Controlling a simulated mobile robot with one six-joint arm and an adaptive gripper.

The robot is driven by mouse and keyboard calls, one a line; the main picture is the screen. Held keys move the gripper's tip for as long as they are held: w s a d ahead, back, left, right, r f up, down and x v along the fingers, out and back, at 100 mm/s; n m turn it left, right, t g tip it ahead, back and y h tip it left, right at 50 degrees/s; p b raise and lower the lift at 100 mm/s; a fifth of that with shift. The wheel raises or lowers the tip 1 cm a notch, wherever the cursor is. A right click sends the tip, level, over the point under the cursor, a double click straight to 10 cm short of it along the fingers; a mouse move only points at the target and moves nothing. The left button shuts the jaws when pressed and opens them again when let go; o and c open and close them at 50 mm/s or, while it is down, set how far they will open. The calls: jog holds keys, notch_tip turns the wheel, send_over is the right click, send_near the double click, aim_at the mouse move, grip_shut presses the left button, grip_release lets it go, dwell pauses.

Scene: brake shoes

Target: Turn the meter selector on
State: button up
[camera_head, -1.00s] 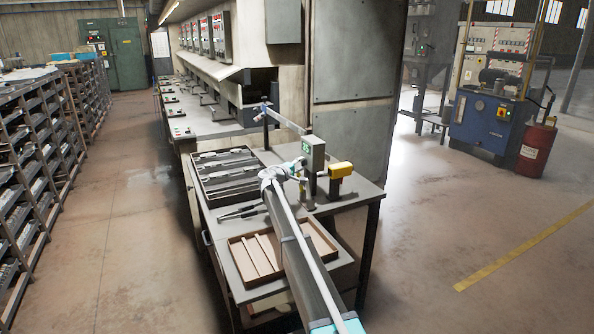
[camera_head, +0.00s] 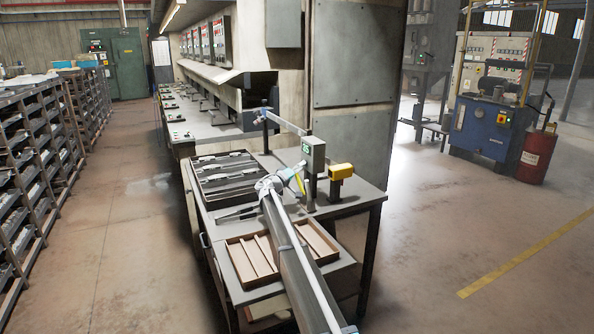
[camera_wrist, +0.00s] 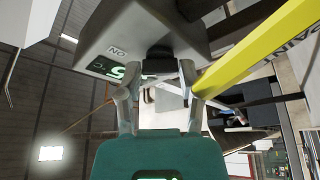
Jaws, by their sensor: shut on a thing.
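The meter (camera_head: 314,153) is a grey box with a lit green display on a post at the bench's right side. In the wrist view its underside (camera_wrist: 120,35) fills the upper left, with an "ON" label and part of the green display. A dark selector block (camera_wrist: 160,63) sticks out of it. My gripper (camera_wrist: 160,77) has its fingertips on either side of this block and is shut on it. The selector's exact angle is hard to tell. In the head view my gripper (camera_head: 297,174) is just left of the meter, mostly hidden by my arm.
A yellow lettered bar (camera_wrist: 250,45) passes close by my right finger. A yellow device (camera_head: 341,171) stands right of the meter. A dark parts tray (camera_head: 228,203) and a brown tray (camera_head: 234,272) lie left and in front. Open floor lies right of the bench.

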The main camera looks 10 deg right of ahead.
jog(key=shift+d, duration=0.4)
jog(key=o, duration=0.9)
jog(key=shift+s+r, duration=0.1)
jog(key=shift+s, duration=0.05)
jog(key=shift+c, duration=0.2)
jog(key=shift+a, duration=0.1)
jog(key=b+v, duration=0.3)
jog(key=v, duration=1.2)
jog(key=shift+a+b, duration=0.4)
jog(key=shift+a, duration=0.05)
dwell(0.6)
